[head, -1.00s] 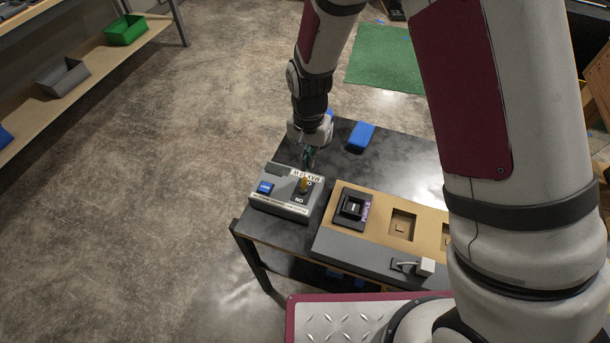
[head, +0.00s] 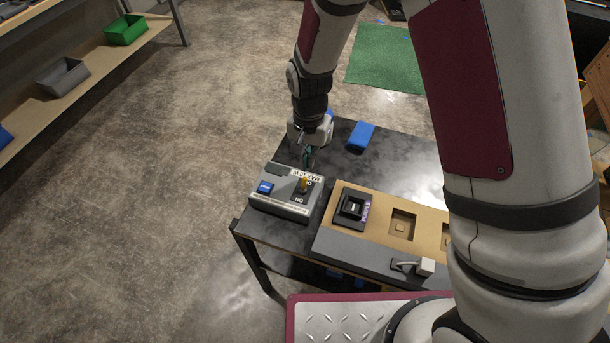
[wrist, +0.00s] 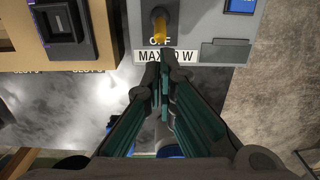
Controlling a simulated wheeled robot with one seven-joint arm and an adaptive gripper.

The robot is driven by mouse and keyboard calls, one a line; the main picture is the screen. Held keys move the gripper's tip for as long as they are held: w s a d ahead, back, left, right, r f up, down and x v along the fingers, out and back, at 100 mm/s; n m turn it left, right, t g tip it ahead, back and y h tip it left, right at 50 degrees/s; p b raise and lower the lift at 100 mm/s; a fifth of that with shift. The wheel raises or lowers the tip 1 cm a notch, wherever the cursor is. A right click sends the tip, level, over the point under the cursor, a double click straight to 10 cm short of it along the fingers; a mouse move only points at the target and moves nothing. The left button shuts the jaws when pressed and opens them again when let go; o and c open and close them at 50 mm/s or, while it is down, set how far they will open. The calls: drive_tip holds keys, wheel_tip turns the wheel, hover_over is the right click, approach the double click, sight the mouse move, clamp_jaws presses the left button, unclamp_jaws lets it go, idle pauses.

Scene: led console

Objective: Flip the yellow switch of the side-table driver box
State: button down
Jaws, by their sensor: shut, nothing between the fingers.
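The grey driver box (head: 262,203) sits on the left end of the dark side table (head: 278,232). Its yellow switch (head: 304,184) stands up from the top face, between the OFF and ON labels. In the wrist view the yellow switch (wrist: 160,31) is just beyond the fingertips, above the OFF label and the "MAX" label, which the fingers partly cover. My gripper (head: 309,164) is shut and empty at the box's far edge. In the wrist view my gripper (wrist: 163,62) points at the switch, and no clear contact shows.
The box carries a blue display (head: 265,187). Right of it is a tan and grey console (head: 375,243) with a black module (head: 352,207) and square recesses. A blue block (head: 361,136) lies at the table's back. Open floor (head: 150,200) lies to the left.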

sight(306, 179)
drive_tip(key=shift+f, duration=0.35)
drive_tip(key=shift+f, duration=0.35)
drive_tip(key=shift+f, duration=0.35)
drive_tip(key=shift+s, duration=0.2)
drive_tip(key=shift+s+a+f+p, duration=0.1)
drive_tip(key=shift+s+a+p, duration=0.1)
drive_tip(key=shift+s, duration=0.4)
drive_tip(key=shift+s+a+f+p, duration=0.1)
drive_tip(key=shift+s+p, duration=0.1)
drive_tip(key=shift+s, duration=0.4)
drive_tip(key=shift+w+d, duration=0.1)
drive_tip(key=shift+d, duration=0.05)
drive_tip(key=shift+w+r, duration=0.1)
drive_tip(key=shift+r, duration=0.5)
wheel_tip(306, 179, up, 6)
drive_tip(key=p, duration=0.2)
drive_tip(key=shift+w+r, duration=0.15)
drive_tip(key=shift+w, duration=0.25)
